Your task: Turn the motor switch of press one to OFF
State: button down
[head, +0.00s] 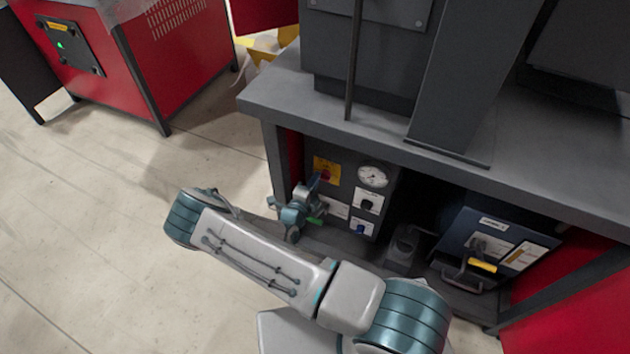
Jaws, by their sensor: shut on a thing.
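The panel (348,188) of the press sits under the grey bench top.
A blue box (490,240) with a yellow-handled lever stands right. Bench legs flank the opening. The floor at left is clear.

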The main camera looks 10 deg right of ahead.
jog(key=shift+s+f, duration=0.1)
jog(key=c, duration=1.4)
grip_release()
jog(key=shift+c, duration=0.2)
jog(key=p+v, duration=0.1)
jog(key=v, duration=1.2)
jog(key=shift+s+a+p, duration=0.3)
jog(key=shift+p, duration=0.1)
